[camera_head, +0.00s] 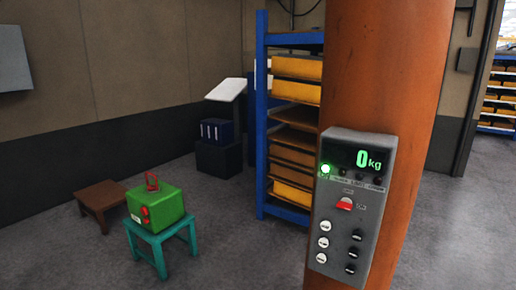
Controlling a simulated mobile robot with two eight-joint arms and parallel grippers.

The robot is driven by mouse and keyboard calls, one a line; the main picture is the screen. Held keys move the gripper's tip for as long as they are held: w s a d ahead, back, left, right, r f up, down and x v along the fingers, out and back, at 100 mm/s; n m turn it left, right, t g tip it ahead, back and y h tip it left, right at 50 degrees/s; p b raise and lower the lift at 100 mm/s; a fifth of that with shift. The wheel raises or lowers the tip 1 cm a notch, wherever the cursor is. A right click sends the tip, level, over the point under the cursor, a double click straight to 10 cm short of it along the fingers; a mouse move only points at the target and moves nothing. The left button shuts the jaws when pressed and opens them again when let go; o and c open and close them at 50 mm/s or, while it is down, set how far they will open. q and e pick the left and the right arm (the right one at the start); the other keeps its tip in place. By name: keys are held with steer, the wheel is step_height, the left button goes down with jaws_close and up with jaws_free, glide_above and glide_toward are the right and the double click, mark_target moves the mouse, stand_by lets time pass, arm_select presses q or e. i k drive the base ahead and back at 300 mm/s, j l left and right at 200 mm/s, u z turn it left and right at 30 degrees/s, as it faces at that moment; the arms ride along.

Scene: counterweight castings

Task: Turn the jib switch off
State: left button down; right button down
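A grey control panel (358,170) is mounted on the orange column, right of the middle of the head view. A red switch lever (345,204) sits in the middle of the panel, with small labels above and right of it. The labels are too small to read surely, so I cannot tell the lever's position from them. A green lamp (325,169) is lit at the panel's upper left. The display (368,160) reads 0 kg in green. Neither of my grippers is in view.
The orange column (400,70) stands behind the panel. A blue shelf rack (261,130) with yellow bins is left of it. A green counterweight (156,207) sits on a teal stool (159,239), near a brown stool (102,196). The floor in front is clear.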

mark_target(346, 204)
steer(key=k+j+z, duration=0.25)
steer(key=j+z, duration=0.15)
steer(key=k+j+z, duration=0.75)
steer(key=i+l, duration=0.05)
steer(key=i, duration=0.05)
